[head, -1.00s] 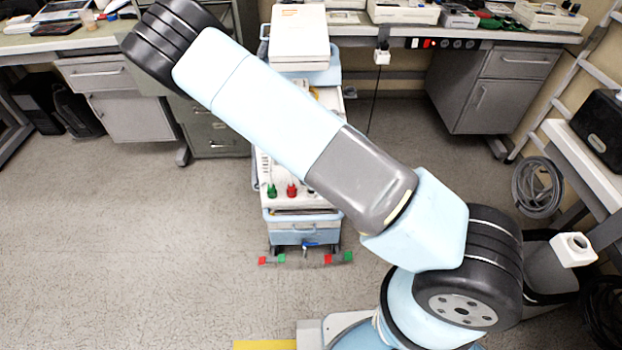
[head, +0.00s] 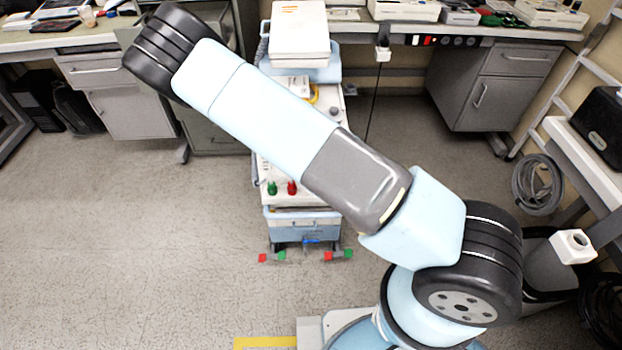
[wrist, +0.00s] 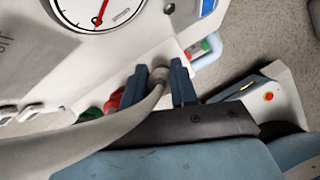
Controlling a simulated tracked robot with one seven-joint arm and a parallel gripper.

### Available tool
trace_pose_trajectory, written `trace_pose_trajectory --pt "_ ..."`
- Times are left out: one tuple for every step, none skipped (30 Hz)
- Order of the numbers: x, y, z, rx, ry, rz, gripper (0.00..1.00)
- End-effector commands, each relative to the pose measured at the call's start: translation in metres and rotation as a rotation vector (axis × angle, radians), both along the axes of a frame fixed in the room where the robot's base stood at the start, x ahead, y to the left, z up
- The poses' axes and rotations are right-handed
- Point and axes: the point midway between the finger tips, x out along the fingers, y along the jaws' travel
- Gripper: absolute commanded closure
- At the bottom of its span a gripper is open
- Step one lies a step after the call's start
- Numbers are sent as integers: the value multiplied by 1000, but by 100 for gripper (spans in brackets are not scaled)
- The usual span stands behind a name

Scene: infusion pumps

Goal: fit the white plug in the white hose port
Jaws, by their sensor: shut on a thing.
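In the wrist view, my gripper (wrist: 159,68) has its two blue-grey fingers shut on the white plug (wrist: 160,74), at the end of a thick pale grey hose (wrist: 112,125). The plug is at the edge of the white panel of the pump cart (wrist: 150,38). I cannot tell whether it touches the panel or sits in a port. The white hose port cannot be made out; the fingers and plug may cover it. In the head view my gripper is not in sight, and my arm covers part of the cart (head: 305,222).
A green connector (head: 272,188) and a red connector (head: 291,188) stand side by side on the cart's front. A round gauge (wrist: 98,8) is on the panel. Benches (head: 515,65) line the back. The floor (head: 130,240) left of the cart is clear.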

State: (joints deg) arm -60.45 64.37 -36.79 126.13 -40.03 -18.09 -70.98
Motion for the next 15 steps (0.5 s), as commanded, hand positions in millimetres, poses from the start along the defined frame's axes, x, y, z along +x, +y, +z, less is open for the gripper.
trace_pose_trajectory --pt "0 0 -1 0 0 1 100" --pt "0 0 -2 0 0 1 100" --pt "0 0 -3 -1 1 1 100" --pt "0 0 -3 -1 1 1 100" --pt "0 0 -4 -1 1 1 100" --pt "0 0 -5 -1 1 1 100" --pt "0 0 -5 -1 1 1 100" --pt "0 0 -6 -1 1 1 100" --pt "0 0 -7 -1 0 0 100" --pt "0 0 -7 -1 0 0 100" --pt "0 0 -8 -1 0 0 100" --pt "0 0 -8 -1 0 0 100" --pt "0 0 -9 -1 0 0 100" --pt "0 0 -10 -1 0 0 100" --pt "0 0 -10 -1 0 0 100"
